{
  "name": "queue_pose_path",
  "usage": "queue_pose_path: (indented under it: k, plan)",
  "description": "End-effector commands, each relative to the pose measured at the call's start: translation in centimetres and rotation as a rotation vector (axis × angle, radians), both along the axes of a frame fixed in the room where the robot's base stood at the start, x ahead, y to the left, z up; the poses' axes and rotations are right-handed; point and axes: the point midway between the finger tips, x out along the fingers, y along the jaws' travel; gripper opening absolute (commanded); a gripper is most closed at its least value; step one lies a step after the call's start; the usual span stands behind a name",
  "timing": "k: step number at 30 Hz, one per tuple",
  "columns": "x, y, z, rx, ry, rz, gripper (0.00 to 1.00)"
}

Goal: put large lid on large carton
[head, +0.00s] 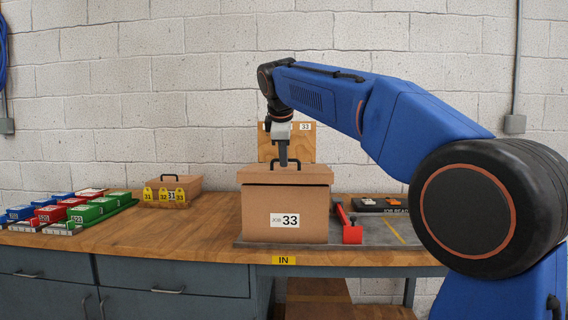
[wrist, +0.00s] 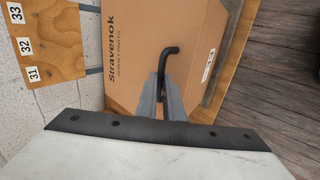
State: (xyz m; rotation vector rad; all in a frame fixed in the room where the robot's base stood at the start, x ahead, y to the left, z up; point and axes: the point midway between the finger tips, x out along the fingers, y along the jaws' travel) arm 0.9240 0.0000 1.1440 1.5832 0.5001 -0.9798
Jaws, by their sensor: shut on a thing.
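The large carton (head: 262,222) is a brown box labelled 33, standing upright on a grey mat at the middle of the bench. The large lid (head: 255,177), brown with a black handle (head: 298,163), is at the top of the carton and covers its opening. I see no clear gap between them, but cannot tell if it is fully seated. My gripper (head: 283,162) is above the lid, shut on the handle. The wrist view shows the fingers (wrist: 164,98) closed on the black handle (wrist: 170,50) over the printed lid top (wrist: 135,40).
A smaller brown box (head: 180,184) with yellow number tags stands left, beyond colored bins (head: 90,210). A red tool (head: 351,232) and a dark tray (head: 380,204) are right of the carton. A wooden board (head: 306,146) stands behind. The bench between small box and carton is clear.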

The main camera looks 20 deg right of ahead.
Motion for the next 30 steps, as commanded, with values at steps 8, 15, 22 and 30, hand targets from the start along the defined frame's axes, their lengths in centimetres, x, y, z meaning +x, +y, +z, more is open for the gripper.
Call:
queue_pose_path:
  k: [8,15,22,30]
  plan:
    - [0.0,0.0,-1.8,0.0,0.0,0.0,0.0]
    - [0.0,0.0,-1.9,-0.001,0.0,-0.001,0.0]
    - [0.0,0.0,-1.9,-0.001,0.0,-0.001,0.27]
    - [-0.2,0.1,-1.4,0.0,-0.001,0.0,0.27]
